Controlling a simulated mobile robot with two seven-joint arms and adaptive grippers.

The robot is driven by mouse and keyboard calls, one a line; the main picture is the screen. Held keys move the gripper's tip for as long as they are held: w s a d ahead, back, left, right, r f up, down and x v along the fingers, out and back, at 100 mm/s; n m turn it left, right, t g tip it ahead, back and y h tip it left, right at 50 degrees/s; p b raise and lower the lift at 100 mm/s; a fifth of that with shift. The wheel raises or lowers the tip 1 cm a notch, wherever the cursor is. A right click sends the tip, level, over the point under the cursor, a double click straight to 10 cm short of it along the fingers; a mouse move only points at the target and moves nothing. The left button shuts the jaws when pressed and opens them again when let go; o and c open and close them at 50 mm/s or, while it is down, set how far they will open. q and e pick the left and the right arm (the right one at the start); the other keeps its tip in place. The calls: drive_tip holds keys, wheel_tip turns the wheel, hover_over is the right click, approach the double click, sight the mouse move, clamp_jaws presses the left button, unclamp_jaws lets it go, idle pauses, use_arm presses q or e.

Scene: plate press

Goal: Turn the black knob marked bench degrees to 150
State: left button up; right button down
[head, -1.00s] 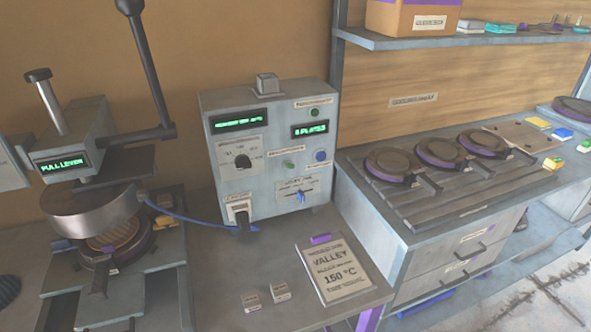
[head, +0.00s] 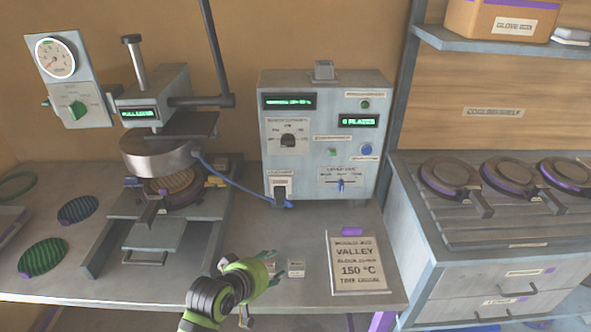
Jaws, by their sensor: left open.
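The black knob (head: 288,140) sits on a pale dial plate on the front of the grey control box (head: 325,158). The plate's print is too small to read surely, and I cannot tell the knob's exact setting. A dark display with green text (head: 289,101) is above it. The card (head: 357,264) in front of the box reads "VALLEY" and "150 °C". My left gripper (head: 277,265) is open and empty, low over the front of the bench, well below and apart from the knob. My right gripper is not in view.
The plate press (head: 160,155) stands left of the box, with a blue cable (head: 222,182) running between them. Several round plates (head: 449,177) rest on the right cabinet.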

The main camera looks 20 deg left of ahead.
use_arm(q)
drive_tip(key=w+a+r+n+t, duration=0.1)
drive_tip(key=w+r+n+t, duration=0.2)
drive_tip(key=w+r, duration=0.35)
drive_tip(key=n+t, duration=0.5)
drive_tip(key=n, duration=0.3)
approach(286, 144)
drive_tip(key=w, duration=0.2)
drive_tip(key=shift+m+g, duration=0.3)
drive_tip(key=shift+w+d+r+p, duration=0.1)
drive_tip(key=shift+w+d+p, duration=0.1)
drive_tip(key=shift+w, duration=0.95)
drive_tip(key=shift+w+d+p, duration=0.1)
drive_tip(key=shift+w+d, duration=0.05)
drive_tip(key=shift+w, duration=0.95)
drive_tip(key=shift+w+d+r+p, duration=0.1)
drive_tip(key=shift+w+d+p, duration=0.1)
drive_tip(key=shift+w, duration=0.95)
clamp_jaws()
